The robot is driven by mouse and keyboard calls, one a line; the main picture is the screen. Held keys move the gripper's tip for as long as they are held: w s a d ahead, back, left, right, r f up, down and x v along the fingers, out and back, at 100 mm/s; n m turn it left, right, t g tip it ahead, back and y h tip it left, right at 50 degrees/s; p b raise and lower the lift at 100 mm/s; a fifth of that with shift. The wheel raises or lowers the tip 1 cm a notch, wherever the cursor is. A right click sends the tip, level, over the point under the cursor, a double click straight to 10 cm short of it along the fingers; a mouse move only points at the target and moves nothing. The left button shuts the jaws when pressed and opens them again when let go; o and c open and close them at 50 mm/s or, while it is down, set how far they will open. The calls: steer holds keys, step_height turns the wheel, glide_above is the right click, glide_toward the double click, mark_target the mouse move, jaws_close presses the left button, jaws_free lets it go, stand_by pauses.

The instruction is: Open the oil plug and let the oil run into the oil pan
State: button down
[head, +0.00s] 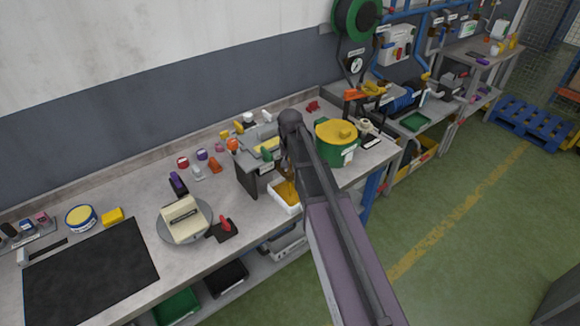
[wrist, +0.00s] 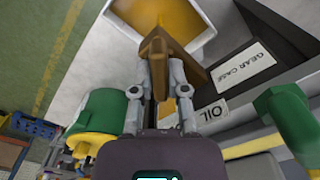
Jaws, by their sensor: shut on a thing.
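My gripper (wrist: 163,70) is shut on a brown, angular piece that I take for the oil plug (wrist: 154,48). The plug is beside the dark gear case (wrist: 285,58), which has a "GEAR CASE" label; I cannot tell whether they touch. The white oil pan (wrist: 205,28) lies beyond the fingertips, with amber oil (wrist: 172,16) in it. In the head view, the oil pan (head: 290,208) stands in front of the gear case (head: 247,180). My arm hides most of the gripper there.
A green pot with a yellow lid (head: 336,150) stands right of my arm. A grey turntable (head: 166,232) bearing a cream block and a red-handled tool (head: 224,228) are left of the pan. A green knob (wrist: 288,115) shows near the gear case.

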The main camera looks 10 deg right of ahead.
steer(key=shift+n, duration=3.3)
steer(key=c, duration=0.6)
jaws_free()
steer(key=shift+c, duration=0.2)
steer(key=shift+m, duration=0.4)
